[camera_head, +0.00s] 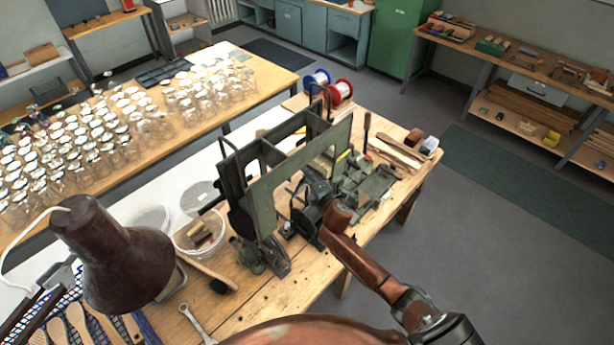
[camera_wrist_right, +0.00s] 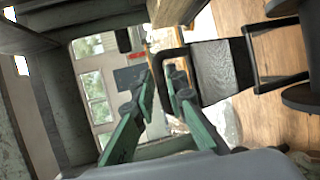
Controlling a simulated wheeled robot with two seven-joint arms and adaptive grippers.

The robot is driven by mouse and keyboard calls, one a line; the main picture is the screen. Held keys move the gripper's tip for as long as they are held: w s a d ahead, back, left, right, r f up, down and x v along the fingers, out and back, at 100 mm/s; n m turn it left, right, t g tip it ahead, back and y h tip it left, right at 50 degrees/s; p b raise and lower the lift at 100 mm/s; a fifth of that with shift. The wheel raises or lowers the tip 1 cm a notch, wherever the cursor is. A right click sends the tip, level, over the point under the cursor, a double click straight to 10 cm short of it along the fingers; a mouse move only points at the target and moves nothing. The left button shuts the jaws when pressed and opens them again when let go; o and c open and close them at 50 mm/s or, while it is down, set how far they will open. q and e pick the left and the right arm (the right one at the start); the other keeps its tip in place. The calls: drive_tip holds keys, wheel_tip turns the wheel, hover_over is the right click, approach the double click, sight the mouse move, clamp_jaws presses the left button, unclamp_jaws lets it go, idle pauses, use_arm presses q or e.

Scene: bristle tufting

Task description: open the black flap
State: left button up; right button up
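A dark textured plate, which looks like the black flap (camera_wrist_right: 222,72), shows in the right wrist view just right of my fingertips. A thin black bracket beside it reaches across the fingertips. My right gripper (camera_wrist_right: 163,82) has green fingers standing apart with a gap between them. Nothing is clearly held, and contact with the bracket cannot be told. In the head view my right gripper (camera_head: 312,205) is at the dark green tufting machine (camera_head: 268,180), partly hidden by my arm. I cannot pick out the flap there. My left gripper is not seen.
The machine's tall frame stands close around my right gripper. A brown lamp (camera_head: 115,255) stands at the left. A bowl of bristle blocks (camera_head: 200,235), a wrench (camera_head: 195,322) and red and blue spools (camera_head: 341,90) are on the workbench (camera_head: 285,295). The floor at right is clear.

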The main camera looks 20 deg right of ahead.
drive_tip(key=o, duration=0.3)
drive_tip(key=shift+f, duration=0.1)
drive_tip(key=v, duration=1.2)
drive_tip(key=shift+s, duration=0.1)
